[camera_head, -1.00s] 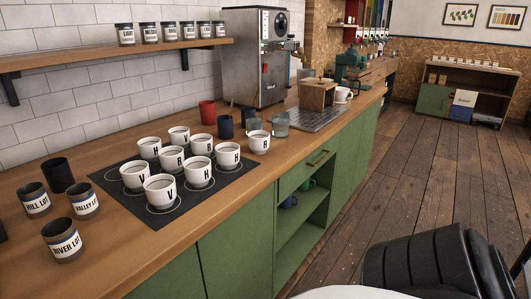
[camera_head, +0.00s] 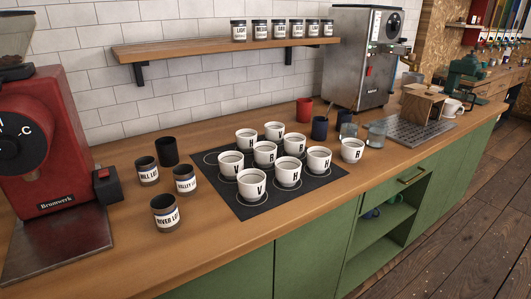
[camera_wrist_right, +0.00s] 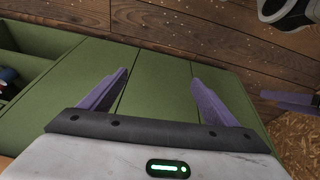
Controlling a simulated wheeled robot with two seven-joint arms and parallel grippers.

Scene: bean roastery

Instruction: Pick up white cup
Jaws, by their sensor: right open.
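Several white cups with black letters stand on a black mat (camera_head: 222,186) on the wooden counter. One white cup (camera_head: 251,184) marked V is at the mat's near edge. Another white cup (camera_head: 352,150) marked R stands just off the mat's right side. A plain white cup (camera_head: 452,107) stands farther right, beyond the metal drip tray. In the right wrist view my right gripper (camera_wrist_right: 158,88) is open and empty, with green cabinet fronts in front of it. No cup shows in that view.
A red grinder (camera_head: 50,140) stands at the left. Dark labelled jars (camera_head: 165,213) sit left of the mat. A red cup (camera_head: 304,111), dark cups and glass cups stand behind and right of it. A shelf (camera_head: 220,48) with jars hangs above. The counter's front strip is clear.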

